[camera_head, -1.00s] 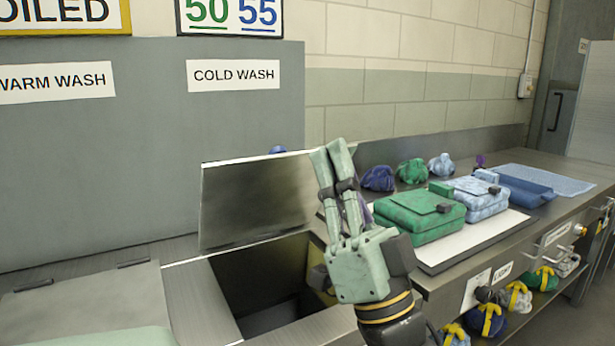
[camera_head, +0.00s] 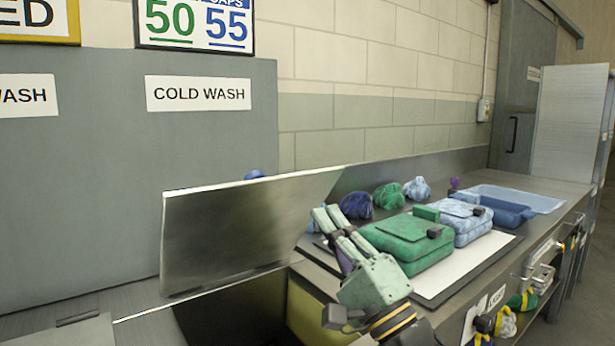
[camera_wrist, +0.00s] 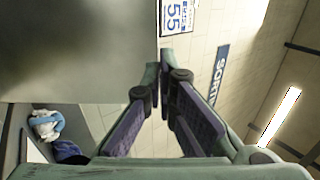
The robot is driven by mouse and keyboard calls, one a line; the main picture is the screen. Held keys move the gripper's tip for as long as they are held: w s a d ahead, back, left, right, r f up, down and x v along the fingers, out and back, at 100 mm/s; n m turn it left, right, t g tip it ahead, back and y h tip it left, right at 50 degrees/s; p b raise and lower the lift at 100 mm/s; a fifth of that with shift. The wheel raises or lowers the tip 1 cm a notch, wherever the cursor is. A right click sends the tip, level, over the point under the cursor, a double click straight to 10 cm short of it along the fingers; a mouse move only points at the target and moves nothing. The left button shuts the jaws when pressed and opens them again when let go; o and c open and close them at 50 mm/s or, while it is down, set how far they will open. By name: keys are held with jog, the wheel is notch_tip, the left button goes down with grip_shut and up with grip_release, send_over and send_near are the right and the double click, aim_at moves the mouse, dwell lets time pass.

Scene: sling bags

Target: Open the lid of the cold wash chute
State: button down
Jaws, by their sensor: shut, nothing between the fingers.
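The cold wash lid (camera_head: 235,232) is a steel panel standing raised, tilted up from its hinge, below the COLD WASH sign (camera_head: 198,93). The dark chute opening (camera_head: 235,312) shows beneath and in front of it. My gripper (camera_head: 327,215) is shut and empty, pointing up and left, close to the lid's right edge. I cannot tell whether it touches the lid. In the wrist view the shut fingers (camera_wrist: 165,70) are beside a large grey panel, which seems to be the lid (camera_wrist: 75,50).
A green sling bag (camera_head: 408,240) and a light blue bag (camera_head: 458,218) lie on a white board to the right. Several rolled bags and a blue tray (camera_head: 518,197) sit behind. Another closed lid (camera_head: 60,335) is at the lower left.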

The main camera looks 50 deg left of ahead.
jog(key=p+x, duration=0.2)
jog(key=x, duration=0.4)
jog(key=shift+a+r, duration=0.15)
jog(key=shift+a, duration=0.2)
jog(key=shift+w, duration=0.1)
